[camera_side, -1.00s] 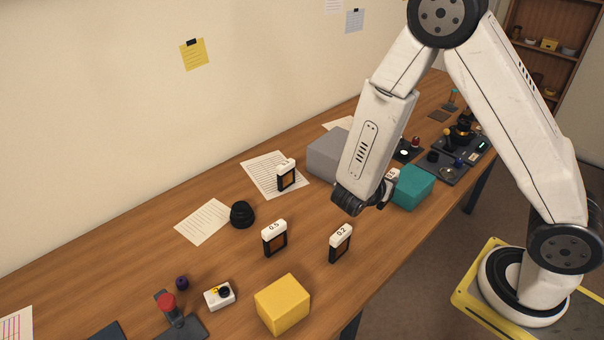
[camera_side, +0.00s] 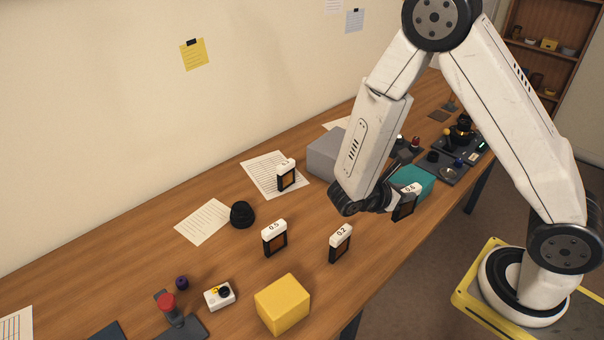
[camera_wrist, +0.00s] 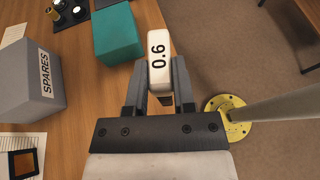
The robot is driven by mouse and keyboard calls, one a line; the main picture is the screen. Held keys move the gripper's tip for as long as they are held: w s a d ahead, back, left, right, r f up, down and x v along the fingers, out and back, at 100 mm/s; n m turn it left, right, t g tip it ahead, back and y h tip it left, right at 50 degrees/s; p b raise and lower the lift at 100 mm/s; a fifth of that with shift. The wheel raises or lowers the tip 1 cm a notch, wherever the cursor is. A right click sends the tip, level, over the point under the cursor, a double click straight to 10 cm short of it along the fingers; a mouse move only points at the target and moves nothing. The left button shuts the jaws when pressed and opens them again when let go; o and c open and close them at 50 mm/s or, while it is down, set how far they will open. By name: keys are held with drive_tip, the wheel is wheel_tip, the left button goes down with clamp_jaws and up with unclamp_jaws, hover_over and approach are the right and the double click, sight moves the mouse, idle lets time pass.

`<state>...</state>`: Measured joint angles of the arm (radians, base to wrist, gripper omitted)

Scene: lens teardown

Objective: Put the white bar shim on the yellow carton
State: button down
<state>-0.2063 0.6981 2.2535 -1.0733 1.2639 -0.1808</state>
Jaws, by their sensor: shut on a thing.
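My gripper (camera_side: 392,198) is shut on a shim with a white top bar marked 0.6 (camera_side: 405,208). The shim has a dark frame and hangs upright beside the teal box. In the wrist view the white bar (camera_wrist: 159,66) sits between both fingers (camera_wrist: 160,88). The yellow carton (camera_side: 282,303) stands at the table's front edge, apart from my gripper and to its lower left. Its top is bare. Other white-bar shims stand on the table: one marked 0.5 (camera_side: 275,238), one marked 0.2 (camera_side: 340,243), and one on a paper sheet (camera_side: 286,176) with its number too small to read.
The teal box (camera_side: 411,182) is close behind the held shim. A grey box (camera_side: 326,153), marked SPARES in the wrist view, stands farther back.

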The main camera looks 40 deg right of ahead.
drive_tip(key=s+a+m+g+y, duration=0.5)
drive_tip(key=a+m+y, duration=0.3)
drive_tip(key=m, duration=0.1)
drive_tip(key=s+a+m+g+y, duration=0.5)
drive_tip(key=a+m+y, duration=0.2)
drive_tip(key=a+m, duration=0.1)
drive_tip(key=w+a+r+m+t+y, duration=0.3)
drive_tip(key=w+a+m+t+y, duration=0.3)
drive_tip(key=w+m, duration=0.1)
drive_tip(key=w+a+r+m+t+y, duration=0.3)
drive_tip(key=w+a+m+t+y, duration=0.2)
drive_tip(key=w+a+m+t, duration=0.2)
drive_tip(key=shift+w+r+m+y, duration=0.4)
drive_tip(key=shift+w+m, duration=0.1)
drive_tip(key=shift+m, duration=0.7)
drive_tip(key=shift+a+f, duration=0.1)
drive_tip(key=shift+f, duration=2.2)
drive_tip(key=shift+f, duration=1.75)
